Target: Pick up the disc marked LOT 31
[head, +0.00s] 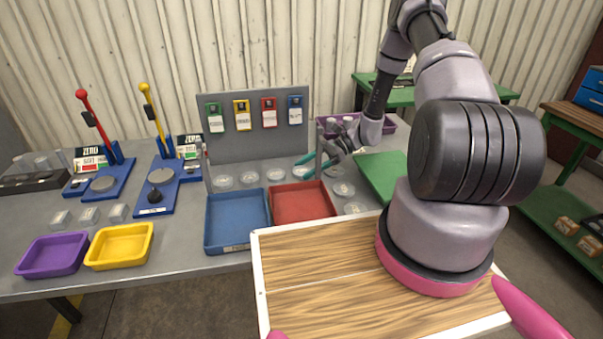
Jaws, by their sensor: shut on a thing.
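Several small clear round discs stand along the grey table behind and beside the blue and red trays, among them ones at the left (223,182), in the middle (276,174) and at the right (344,189). The lettering on them is too small to read, so I cannot tell which is LOT 31. My gripper (304,168), with teal fingers, reaches in from the right, low behind the red tray. It is shut on a pale disc (301,171) at its fingertips, partly hidden by them. I cannot tell whether this disc is clear of the table.
A blue tray (237,249) and a red tray (302,218) lie in front of the discs. A grey upright panel (255,148) with coloured tags stands behind. Two lever presses, a purple tray (54,269) and a yellow tray (121,262) are at left. A green mat (383,178) lies right.

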